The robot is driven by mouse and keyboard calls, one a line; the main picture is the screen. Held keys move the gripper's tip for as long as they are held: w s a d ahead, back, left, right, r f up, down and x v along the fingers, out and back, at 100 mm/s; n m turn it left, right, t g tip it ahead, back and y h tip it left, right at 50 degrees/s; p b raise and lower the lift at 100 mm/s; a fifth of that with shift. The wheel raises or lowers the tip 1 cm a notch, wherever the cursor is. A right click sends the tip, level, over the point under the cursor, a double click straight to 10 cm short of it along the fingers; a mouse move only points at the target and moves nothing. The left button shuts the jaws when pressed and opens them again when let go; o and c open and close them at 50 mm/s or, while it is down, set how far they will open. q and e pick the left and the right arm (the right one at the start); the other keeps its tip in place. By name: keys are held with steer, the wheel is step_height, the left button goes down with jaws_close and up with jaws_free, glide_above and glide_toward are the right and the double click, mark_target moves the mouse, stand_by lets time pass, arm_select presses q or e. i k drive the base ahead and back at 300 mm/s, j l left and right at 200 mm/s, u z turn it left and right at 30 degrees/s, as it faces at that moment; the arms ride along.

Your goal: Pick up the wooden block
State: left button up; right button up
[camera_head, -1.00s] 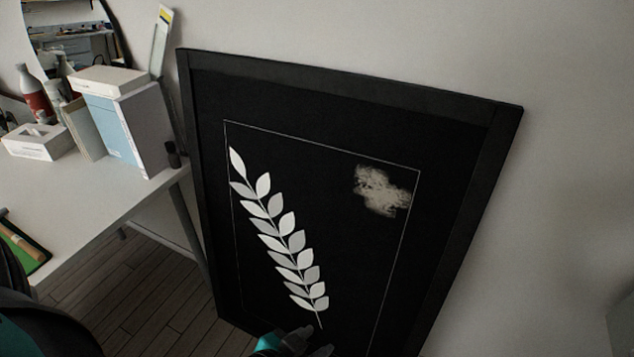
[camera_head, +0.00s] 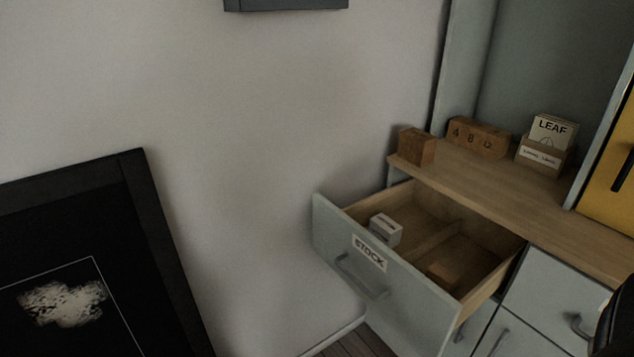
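A plain brown wooden block (camera_head: 416,146) stands on the left end of the wooden cabinet top. A small wooden block (camera_head: 443,271) lies inside the open drawer (camera_head: 392,285), in its right compartment, partly hidden by the drawer front. A longer wooden block (camera_head: 479,138) with the digits 4, 8 and a third unclear character stands at the back of the cabinet top. I cannot tell which block the task means. Neither of my grippers shows; a dark shape at the lower right edge may be part of my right arm.
The drawer is labelled STOCK and juts out; a small white box (camera_head: 385,229) sits in its left compartment. A LEAF card box (camera_head: 547,144) stands on the wooden cabinet top (camera_head: 520,200). A yellow panel (camera_head: 612,160) is at right. A black framed picture (camera_head: 150,240) leans at left.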

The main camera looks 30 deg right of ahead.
mark_target(446, 280)
steer(key=z, duration=1.9)
steer(key=l+u, duration=0.35)
steer(key=k+l+u, duration=0.1)
steer(key=l+u, duration=0.25)
steer(key=k+l+u, duration=0.15)
steer(key=l+u, duration=0.2)
steer(key=l, duration=0.15)
